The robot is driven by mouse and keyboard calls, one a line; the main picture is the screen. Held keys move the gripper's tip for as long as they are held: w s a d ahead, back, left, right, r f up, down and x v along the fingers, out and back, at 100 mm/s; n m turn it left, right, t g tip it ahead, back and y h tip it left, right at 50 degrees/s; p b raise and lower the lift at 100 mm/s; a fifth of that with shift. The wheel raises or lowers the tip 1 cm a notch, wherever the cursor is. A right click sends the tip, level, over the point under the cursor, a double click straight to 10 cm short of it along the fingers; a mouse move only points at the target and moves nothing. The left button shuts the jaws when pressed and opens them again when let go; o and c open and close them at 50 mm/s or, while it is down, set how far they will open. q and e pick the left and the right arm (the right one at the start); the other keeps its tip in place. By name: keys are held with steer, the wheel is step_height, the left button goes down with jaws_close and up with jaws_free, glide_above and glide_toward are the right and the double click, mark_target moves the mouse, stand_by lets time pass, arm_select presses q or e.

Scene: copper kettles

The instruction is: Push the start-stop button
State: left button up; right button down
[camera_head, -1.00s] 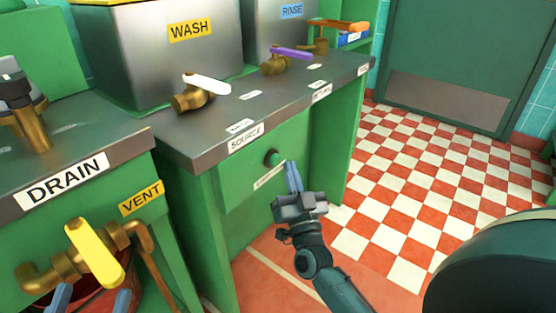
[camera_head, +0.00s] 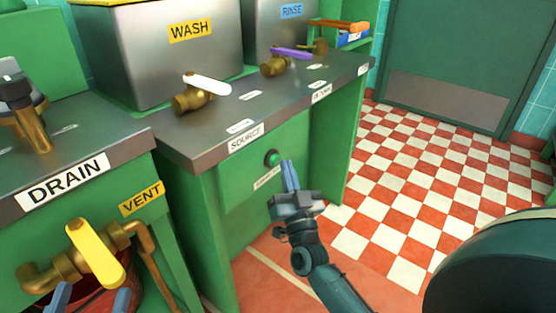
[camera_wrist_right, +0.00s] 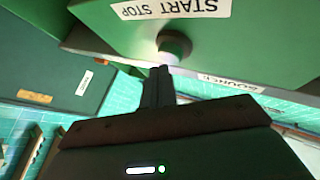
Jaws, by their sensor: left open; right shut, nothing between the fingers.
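The start-stop button (camera_head: 271,157) is a small round button in a dark ring on the green cabinet front, below the SOURCE label. Its face looks bright green. A START STOP label (camera_wrist_right: 172,8) sits beside it in the right wrist view, where the button (camera_wrist_right: 174,45) looks pale. My right gripper (camera_head: 287,163) is shut and empty, its fingertips just right of the button. In the right wrist view the fingertips (camera_wrist_right: 158,70) are right at the button's edge; I cannot tell whether they touch it. My left gripper (camera_head: 91,297) is open at the bottom left, only its fingertips showing.
The grey worktop edge (camera_head: 270,123) overhangs the button panel. The yellow-handled VENT valve (camera_head: 95,252) stands above my left gripper. White (camera_head: 207,84) and purple (camera_head: 291,53) tap handles are on the worktop. The checkered floor (camera_head: 400,200) to the right is clear.

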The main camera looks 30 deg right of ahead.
steer(key=shift+w+a, duration=0.15)
steer(key=shift+w, duration=0.3)
stand_by(0.5)
steer(key=shift+s, duration=0.1)
steer(key=shift+s+d+p, duration=0.35)
steer(key=shift+s+p, duration=0.2)
steer(key=shift+s, duration=0.25)
steer(key=shift+s+d+p, duration=0.4)
steer(key=shift+s+p, duration=0.05)
steer(key=shift+s, duration=0.45)
steer(key=shift+s+d+p, duration=0.35)
steer(key=shift+s+p, duration=0.15)
steer(key=shift+s, duration=0.45)
steer(key=shift+s+d+p, duration=0.4)
steer(key=shift+s+p, duration=0.05)
steer(key=shift+s, duration=0.45)
steer(key=shift+r, duration=0.1)
